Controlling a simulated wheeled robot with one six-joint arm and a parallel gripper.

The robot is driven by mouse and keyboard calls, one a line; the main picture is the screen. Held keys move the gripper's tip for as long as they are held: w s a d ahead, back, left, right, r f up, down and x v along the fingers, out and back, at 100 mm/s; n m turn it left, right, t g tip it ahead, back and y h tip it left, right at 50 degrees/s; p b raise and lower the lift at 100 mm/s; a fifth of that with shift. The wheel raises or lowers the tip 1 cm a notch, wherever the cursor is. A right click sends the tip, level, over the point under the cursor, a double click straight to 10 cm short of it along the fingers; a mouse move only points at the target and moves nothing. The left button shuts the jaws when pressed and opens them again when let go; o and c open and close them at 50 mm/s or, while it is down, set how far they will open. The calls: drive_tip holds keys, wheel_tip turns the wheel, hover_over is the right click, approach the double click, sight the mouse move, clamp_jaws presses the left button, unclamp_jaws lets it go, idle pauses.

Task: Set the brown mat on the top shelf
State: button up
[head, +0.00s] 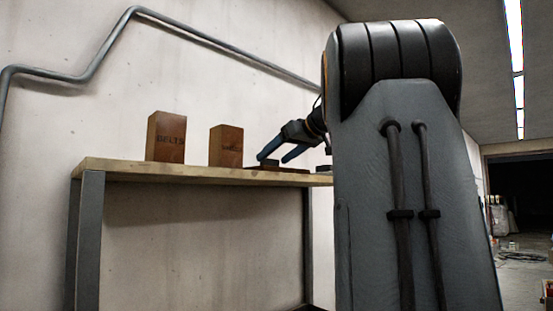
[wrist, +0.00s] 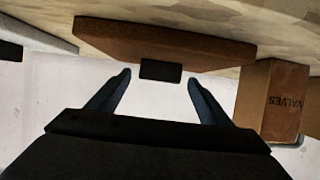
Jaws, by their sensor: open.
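The brown mat (head: 291,170) lies flat on the wooden top shelf (head: 205,174), right of two boxes. In the wrist view the mat (wrist: 165,45) has a small black block (wrist: 160,70) at its near edge, like a grip. My gripper (head: 277,157) is at the mat, just above the shelf. In the wrist view my gripper (wrist: 158,80) is open, with one blue finger on each side of the black block. A gap shows between each finger and the block, and nothing is held.
A brown box marked BELTS (head: 166,137) and a smaller brown box (head: 226,146) stand on the shelf to the left. A box marked VALVES (wrist: 272,103) is close beside the mat. A pale slab (wrist: 40,36) with a dark block (wrist: 11,51) lies on the other side.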

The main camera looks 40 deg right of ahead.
drive_tip(key=b+v, duration=0.1)
drive_tip(key=v, duration=1)
drive_tip(key=shift+s+r+b, duration=0.15)
drive_tip(key=shift+s+b, duration=0.15)
drive_tip(key=shift+s, duration=0.05)
